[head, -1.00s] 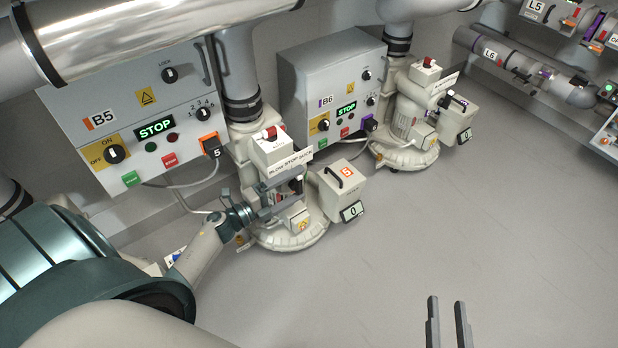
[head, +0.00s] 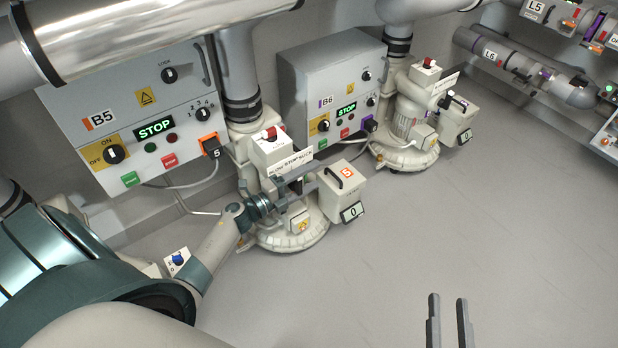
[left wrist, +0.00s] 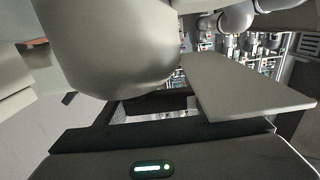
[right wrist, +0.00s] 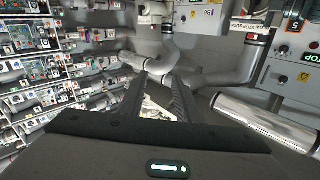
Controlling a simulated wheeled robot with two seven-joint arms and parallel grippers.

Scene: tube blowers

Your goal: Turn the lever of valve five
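The cream blower unit (head: 290,237) stands on the floor beside the B5 cabinet. Its box marked with an orange 5 (head: 345,192) has a black handle on top and a display reading 0. My left gripper (head: 316,176) reaches in from the left between the blower's body and this box. Its two fingers look apart. I cannot make out a lever between them. My right gripper (head: 448,322) is open and empty over bare floor.
The B5 cabinet (head: 120,80) shows STOP, with a plug marked 5 at its corner. The B6 cabinet (head: 330,75) and a second blower (head: 405,150) stand further right. A large pipe (head: 160,30) crosses above. The floor at right is clear.

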